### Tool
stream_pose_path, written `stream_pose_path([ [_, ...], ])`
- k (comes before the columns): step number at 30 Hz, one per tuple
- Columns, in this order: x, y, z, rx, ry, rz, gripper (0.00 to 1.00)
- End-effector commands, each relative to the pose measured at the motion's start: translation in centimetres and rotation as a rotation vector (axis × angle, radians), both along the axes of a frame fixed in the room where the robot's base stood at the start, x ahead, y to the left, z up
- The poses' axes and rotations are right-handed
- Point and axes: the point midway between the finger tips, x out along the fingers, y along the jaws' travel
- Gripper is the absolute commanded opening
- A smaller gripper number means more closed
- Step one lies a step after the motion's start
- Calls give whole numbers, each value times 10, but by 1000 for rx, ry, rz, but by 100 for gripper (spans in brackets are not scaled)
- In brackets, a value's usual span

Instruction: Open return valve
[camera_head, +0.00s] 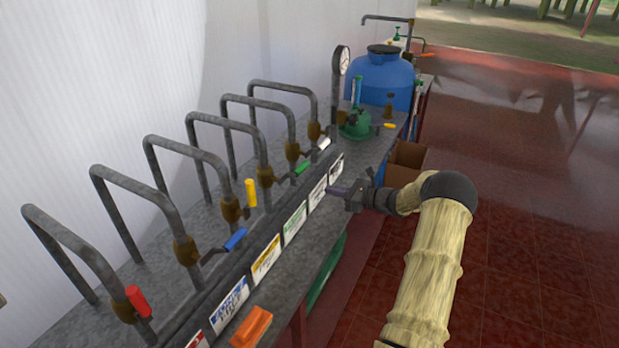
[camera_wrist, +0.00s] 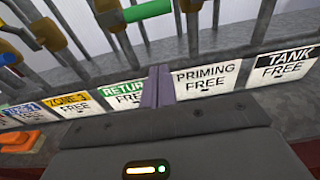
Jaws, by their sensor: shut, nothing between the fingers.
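The return valve has a green lever (camera_head: 302,168) on a brass body (camera_head: 265,175), with a bent grey pipe above. In the wrist view the green lever (camera_wrist: 148,9) is at the top edge, pointing right, partly cut off. The green RETURN FREE label (camera_head: 295,222) is on the bench's front strip; it also shows in the wrist view (camera_wrist: 122,95). My gripper (camera_head: 335,190) is shut and empty, over the bench's right side near the labels. In the wrist view its fingertips (camera_wrist: 159,85) appear between the RETURN and PRIMING labels, apart from the green lever.
Neighbouring levers are yellow (camera_head: 251,192), blue (camera_head: 236,239), red (camera_head: 138,300) and white (camera_head: 324,143), under several bent pipes. A pressure gauge (camera_head: 342,60), green pump (camera_head: 356,124) and blue tank (camera_head: 381,75) stand behind. An orange object (camera_head: 252,327) lies on the near bench edge. Red floor right is open.

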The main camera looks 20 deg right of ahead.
Motion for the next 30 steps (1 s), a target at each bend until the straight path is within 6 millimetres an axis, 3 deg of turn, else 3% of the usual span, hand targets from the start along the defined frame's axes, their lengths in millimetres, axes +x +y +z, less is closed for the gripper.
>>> stream_pose_path([
  [8,17,15,-1,-2,1,5,0],
  [22,80,65,-13,-4,1,5,0],
  [25,76,59,10,-6,-1,1,0],
  [30,72,57,24,-3,1,1,0],
])
